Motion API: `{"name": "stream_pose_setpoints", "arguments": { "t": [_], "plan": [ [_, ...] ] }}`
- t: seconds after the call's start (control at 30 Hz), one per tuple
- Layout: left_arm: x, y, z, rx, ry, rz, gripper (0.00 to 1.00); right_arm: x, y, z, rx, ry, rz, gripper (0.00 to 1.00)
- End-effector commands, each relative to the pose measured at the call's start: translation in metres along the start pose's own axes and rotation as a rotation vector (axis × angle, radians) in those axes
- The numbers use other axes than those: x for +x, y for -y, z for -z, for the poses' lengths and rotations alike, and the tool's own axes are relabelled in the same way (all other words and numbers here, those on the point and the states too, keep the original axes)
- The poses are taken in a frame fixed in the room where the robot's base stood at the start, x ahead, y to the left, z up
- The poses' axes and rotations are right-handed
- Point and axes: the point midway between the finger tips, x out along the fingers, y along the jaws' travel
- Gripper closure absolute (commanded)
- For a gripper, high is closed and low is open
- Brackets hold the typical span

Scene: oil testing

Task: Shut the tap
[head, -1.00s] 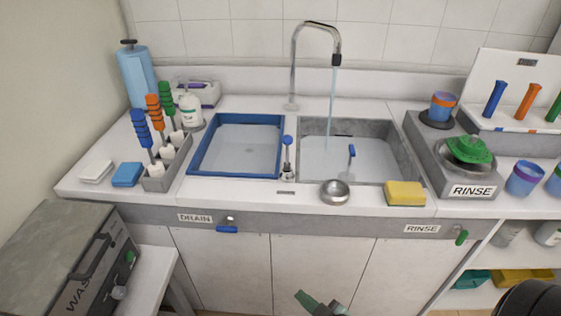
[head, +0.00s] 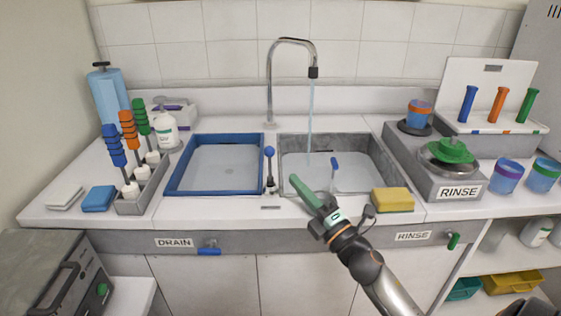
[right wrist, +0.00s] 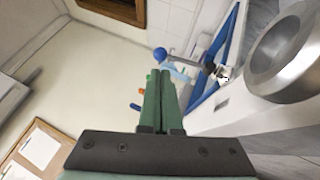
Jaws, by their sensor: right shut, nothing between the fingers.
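The curved metal faucet (head: 271,85) stands behind the sinks, and a thin stream of water (head: 311,115) runs from its spout into the right grey basin (head: 385,160). A lever with a blue ball knob (head: 269,153) stands upright on the strip between the basins. Its blue knob also shows in the right wrist view (right wrist: 160,54), just beyond my fingertips. My right gripper (head: 293,180) has green fingers, shut and empty, at the basin's front edge, right of the lever and apart from it. It also shows in the right wrist view (right wrist: 160,75). My left gripper is out of view.
A metal bowl (right wrist: 290,60) is close to my right fingers, mostly hidden in the head view. A yellow sponge (head: 393,200) lies right of my gripper. A blue-handled item (head: 335,165) stands in the right basin. The blue-rimmed left basin (head: 180,178) adjoins the lever.

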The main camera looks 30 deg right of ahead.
Motion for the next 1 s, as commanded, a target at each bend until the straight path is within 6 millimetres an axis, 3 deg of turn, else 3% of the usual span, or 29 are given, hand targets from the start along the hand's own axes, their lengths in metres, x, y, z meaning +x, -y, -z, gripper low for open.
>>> {"name": "stream_pose_setpoints", "arguments": {
  "t": [0.2, 0.4, 1.0],
  "plan": [
    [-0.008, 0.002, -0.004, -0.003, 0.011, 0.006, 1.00, 0.040, -0.002, -0.001, 0.001, 0.001, -0.002, 1.00],
    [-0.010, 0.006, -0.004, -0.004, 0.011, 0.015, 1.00, 0.062, -0.001, -0.001, 0.001, 0.000, 0.000, 1.00],
    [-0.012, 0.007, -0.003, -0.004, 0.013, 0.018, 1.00, 0.076, -0.002, -0.004, 0.001, 0.000, 0.000, 1.00]
  ]
}}
